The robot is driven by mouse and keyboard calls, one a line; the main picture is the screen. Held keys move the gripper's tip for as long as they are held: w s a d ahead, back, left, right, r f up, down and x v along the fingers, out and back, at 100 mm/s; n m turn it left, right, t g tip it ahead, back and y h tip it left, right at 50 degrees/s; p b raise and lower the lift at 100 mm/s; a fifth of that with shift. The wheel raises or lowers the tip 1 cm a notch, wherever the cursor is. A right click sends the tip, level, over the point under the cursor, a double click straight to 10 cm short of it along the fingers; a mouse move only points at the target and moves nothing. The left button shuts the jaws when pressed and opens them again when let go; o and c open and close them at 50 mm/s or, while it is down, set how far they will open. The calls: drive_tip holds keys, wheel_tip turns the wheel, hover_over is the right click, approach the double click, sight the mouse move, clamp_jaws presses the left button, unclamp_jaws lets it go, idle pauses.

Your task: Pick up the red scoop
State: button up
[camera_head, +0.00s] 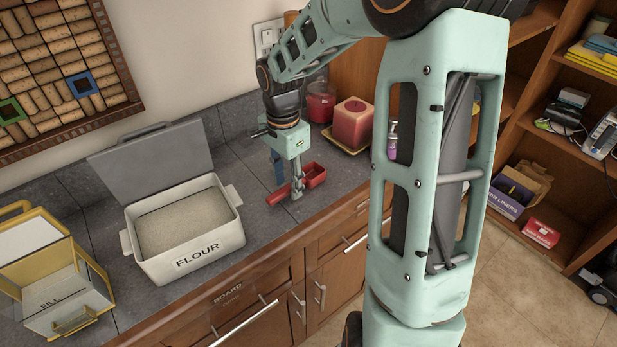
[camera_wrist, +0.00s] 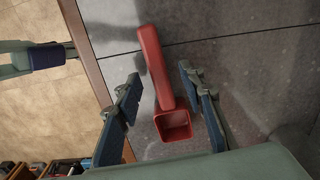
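The red scoop (camera_head: 313,174) lies on the grey counter near its front edge, to the right of the flour bin. In the wrist view the scoop (camera_wrist: 152,62) shows its long handle pointing up the picture and its square cup at the lower end. My gripper (camera_head: 296,192) is over the scoop, pointing down. In the wrist view my gripper (camera_wrist: 160,85) is open, with one blue-padded finger on each side of the scoop. Gaps show between the fingers and the handle. Whether the fingertips touch the counter I cannot tell.
A white flour bin (camera_head: 205,254) with a raised grey lid (camera_head: 150,165) stands left of the scoop. A yellow-framed container (camera_head: 68,300) is farther left. A red candle (camera_head: 352,122) and a red jar (camera_head: 320,103) stand behind my gripper. Shelves (camera_head: 545,140) are at right.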

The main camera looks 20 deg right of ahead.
drive_tip(key=shift+f, duration=0.35)
drive_tip(key=shift+c, duration=0.4)
clamp_jaws()
drive_tip(key=shift+r, duration=0.1)
